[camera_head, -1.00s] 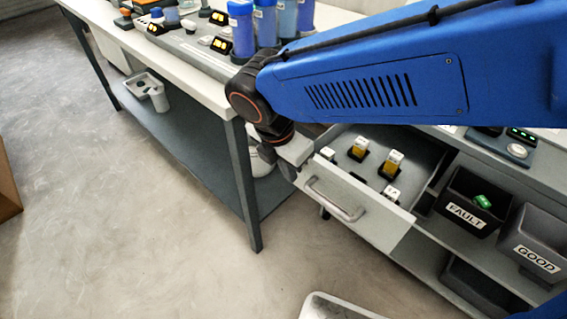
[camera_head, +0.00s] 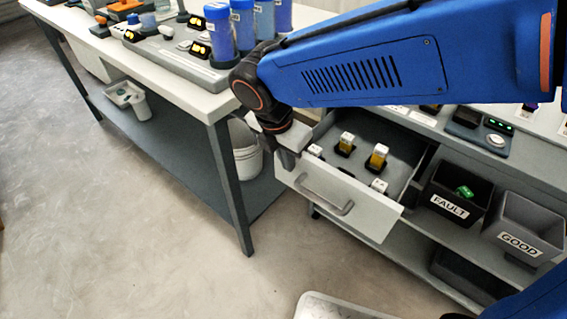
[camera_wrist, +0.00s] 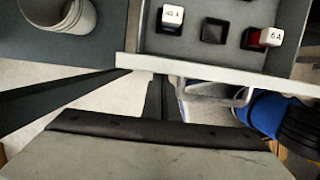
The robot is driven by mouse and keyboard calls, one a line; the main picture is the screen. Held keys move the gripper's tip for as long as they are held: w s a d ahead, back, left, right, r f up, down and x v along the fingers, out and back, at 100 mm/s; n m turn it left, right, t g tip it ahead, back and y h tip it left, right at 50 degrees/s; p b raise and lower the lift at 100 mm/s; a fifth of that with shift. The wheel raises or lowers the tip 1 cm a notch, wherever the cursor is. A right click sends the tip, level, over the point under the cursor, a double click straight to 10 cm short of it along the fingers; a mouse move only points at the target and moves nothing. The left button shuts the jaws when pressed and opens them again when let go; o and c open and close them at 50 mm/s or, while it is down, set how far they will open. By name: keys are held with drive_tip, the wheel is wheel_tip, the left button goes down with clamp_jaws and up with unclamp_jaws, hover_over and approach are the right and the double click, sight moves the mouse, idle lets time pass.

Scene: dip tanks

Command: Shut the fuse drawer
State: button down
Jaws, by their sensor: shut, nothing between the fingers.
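The fuse drawer (camera_head: 372,219) stands open, pulled out from the grey cabinet, with its pale front and metal bar handle (camera_head: 325,195) facing the aisle. Several small fuse blocks, some with yellow bodies (camera_head: 377,156), stand inside it. My gripper (camera_head: 286,160) is shut and empty at the upper left end of the drawer front; I cannot tell whether it touches. In the wrist view the drawer front (camera_wrist: 215,75) crosses the picture, with the handle (camera_wrist: 212,98) below it and labelled fuses (camera_wrist: 172,17) behind it. My arm hides part of the cabinet top.
A FAULT bin (camera_head: 449,207) with a green item and a GOOD bin (camera_head: 520,243) stand right of the drawer. A long bench (camera_head: 190,100) with blue cylinders (camera_head: 218,35) is at left, a white bucket (camera_head: 243,150) beneath. Open floor (camera_head: 120,230) lies in front.

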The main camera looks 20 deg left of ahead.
drive_tip(key=w+d, duration=0.4)
drive_tip(key=w, duration=0.6)
drive_tip(key=w+d, duration=0.3)
drive_tip(key=w, duration=0.8)
drive_tip(key=shift+w+d, duration=0.2)
drive_tip(key=shift+d, duration=0.15)
drive_tip(key=shift+w+r, duration=0.1)
drive_tip(key=shift+r, duration=0.05)
